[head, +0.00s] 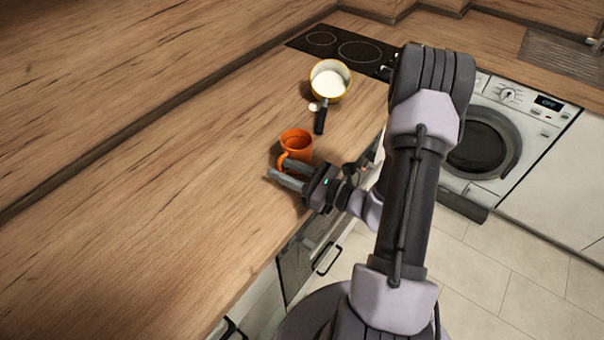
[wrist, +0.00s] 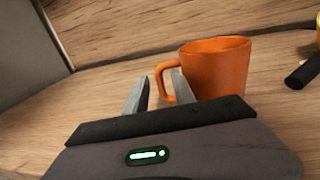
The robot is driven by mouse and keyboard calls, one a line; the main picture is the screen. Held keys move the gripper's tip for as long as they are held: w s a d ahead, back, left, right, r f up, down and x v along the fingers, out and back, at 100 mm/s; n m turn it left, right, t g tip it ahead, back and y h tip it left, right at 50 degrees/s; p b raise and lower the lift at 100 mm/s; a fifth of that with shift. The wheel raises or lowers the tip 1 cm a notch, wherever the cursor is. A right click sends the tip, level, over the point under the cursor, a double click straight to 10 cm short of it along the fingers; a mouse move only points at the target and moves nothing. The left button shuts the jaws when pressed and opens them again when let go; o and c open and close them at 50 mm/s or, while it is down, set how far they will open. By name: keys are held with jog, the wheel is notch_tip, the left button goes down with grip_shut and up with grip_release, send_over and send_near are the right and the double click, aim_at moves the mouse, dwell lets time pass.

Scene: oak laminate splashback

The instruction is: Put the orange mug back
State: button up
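The orange mug (head: 297,144) stands upright on the wooden counter near its front edge. Its handle faces my gripper. In the wrist view the mug (wrist: 218,66) is just beyond and to the right of the fingertips, with the handle (wrist: 167,80) close to the right finger. In the wrist view the gripper (wrist: 158,88) shows both fingers apart. I cannot tell whether the right finger touches the handle.
A black hob (head: 345,45) is at the back. A washing machine (head: 500,135) sits under the counter at right. The counter to the left is clear.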

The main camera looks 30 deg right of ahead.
jog(key=p+v, duration=0.1)
jog(key=v, duration=0.6)
jog(key=shift+s+r, duration=0.1)
jog(key=s+a+r+n+g, duration=0.5)
jog(key=a+n+g, duration=0.3)
jog(key=a+n, duration=0.2)
jog(key=s+a+r+n+g, duration=0.45)
jog(key=a+n+g, duration=0.25)
jog(key=a+n, duration=0.2)
notch_tip(320, 180, up, 8)
jog(key=s+d+n+t+h, duration=0.1)
jog(key=s+n+t+h, duration=0.1)
jog(key=n+t+h, duration=0.2)
jog(key=n+h, duration=0.2)
jog(key=n, duration=0.1)
jog(key=shift+t, duration=0.4)
jog(key=shift+s+r, duration=0.1)
jog(key=shift+r, duration=0.05)
